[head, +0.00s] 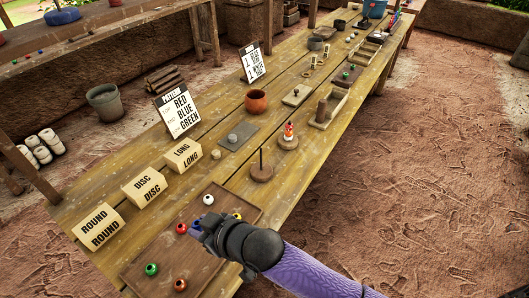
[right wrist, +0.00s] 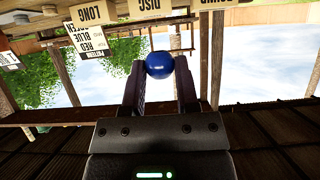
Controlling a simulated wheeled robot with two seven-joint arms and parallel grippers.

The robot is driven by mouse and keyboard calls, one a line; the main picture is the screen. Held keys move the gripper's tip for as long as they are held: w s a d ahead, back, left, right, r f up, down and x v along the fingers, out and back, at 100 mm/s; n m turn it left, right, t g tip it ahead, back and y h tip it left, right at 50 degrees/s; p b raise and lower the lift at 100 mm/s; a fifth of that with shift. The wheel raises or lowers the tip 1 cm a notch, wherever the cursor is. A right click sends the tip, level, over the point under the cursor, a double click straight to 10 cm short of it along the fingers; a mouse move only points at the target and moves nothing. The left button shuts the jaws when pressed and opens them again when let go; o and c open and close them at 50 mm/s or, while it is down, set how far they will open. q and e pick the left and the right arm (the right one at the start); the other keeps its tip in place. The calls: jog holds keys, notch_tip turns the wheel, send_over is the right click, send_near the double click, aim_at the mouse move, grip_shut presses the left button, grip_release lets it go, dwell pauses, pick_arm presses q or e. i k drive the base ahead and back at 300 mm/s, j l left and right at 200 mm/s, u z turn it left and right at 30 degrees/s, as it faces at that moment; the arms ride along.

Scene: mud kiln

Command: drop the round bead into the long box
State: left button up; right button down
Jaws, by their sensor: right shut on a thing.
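My right gripper (head: 201,229) is over the bead tray (head: 215,264) on the near part of the table. In the right wrist view, the gripper (right wrist: 159,75) is shut on a round blue bead (right wrist: 159,65) held between its fingertips. The long box (head: 184,155), a tan block-like box labelled LONG, stands on the table beyond the tray, up from the gripper; its label also shows in the right wrist view (right wrist: 92,14). Its opening cannot be made out. My left gripper is not in view.
The disc box (head: 144,187) and round box (head: 99,228) stand in a row with the long box. Red (head: 181,228), green (head: 151,269), orange (head: 180,285) and white (head: 208,199) beads lie in the tray. A spindle (head: 262,172) and a terracotta pot (head: 257,101) stand farther along.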

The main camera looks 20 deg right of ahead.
aim_at(335, 107)
jog(key=i+l, duration=0.15)
jog(key=l, duration=0.2)
jog(key=i+l, duration=0.2)
jog(key=l, duration=0.15)
jog(key=i+l, duration=0.15)
jog(key=l, duration=0.25)
jog(key=i+l, duration=0.2)
jog(key=l, duration=0.15)
jog(key=i+l, duration=0.15)
jog(key=l, duration=0.2)
jog(key=i+l, duration=0.15)
jog(key=l, duration=0.2)
jog(key=i+l, duration=0.2)
jog(key=l, duration=0.2)
jog(key=i+l, duration=0.15)
jog(key=l, duration=0.2)
